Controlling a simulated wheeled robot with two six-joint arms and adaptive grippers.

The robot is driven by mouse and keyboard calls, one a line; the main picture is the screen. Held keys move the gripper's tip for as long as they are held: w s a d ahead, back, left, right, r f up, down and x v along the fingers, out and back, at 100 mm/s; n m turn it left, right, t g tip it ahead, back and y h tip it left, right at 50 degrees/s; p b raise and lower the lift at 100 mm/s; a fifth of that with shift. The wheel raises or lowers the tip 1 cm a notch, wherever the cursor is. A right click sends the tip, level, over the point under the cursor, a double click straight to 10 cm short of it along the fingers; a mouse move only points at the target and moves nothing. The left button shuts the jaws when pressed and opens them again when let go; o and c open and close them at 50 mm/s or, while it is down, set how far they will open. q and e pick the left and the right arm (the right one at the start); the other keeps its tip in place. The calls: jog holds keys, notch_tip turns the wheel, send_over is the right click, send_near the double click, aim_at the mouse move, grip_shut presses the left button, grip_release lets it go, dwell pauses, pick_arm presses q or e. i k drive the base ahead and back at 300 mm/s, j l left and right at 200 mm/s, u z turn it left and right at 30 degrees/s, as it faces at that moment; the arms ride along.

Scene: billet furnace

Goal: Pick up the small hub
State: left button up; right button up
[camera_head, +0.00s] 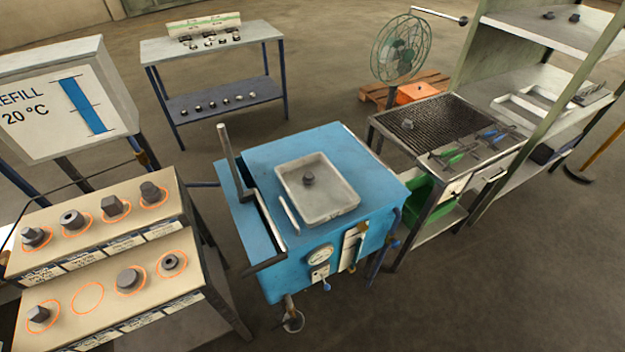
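Several dark metal parts stand in orange rings on the two-step beige rack at the left; the labels are too small to read. A small round part with a hole (170,262) sits at the right end of the lower step and looks like the small hub, though I cannot be sure. A larger round part with a hole (73,219) is on the upper step. A small dark part (308,178) lies in the pale tray (333,214) on the blue machine, and another part (408,124) lies on the grate. Neither of my grippers shows.
The rack (215,296) has one empty ring (87,298) on its lower step. The blue machine (285,146) stands in the middle, with an upright lever at its left. The grate table (452,112), shelves, fan (401,49) and back table (163,50) stand beyond. Floor is clear front right.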

aim_at(309, 178)
jog(key=k+l+u, duration=0.2)
jog(key=k+u, duration=0.2)
jog(key=k, duration=0.25)
jog(key=u, duration=1.5)
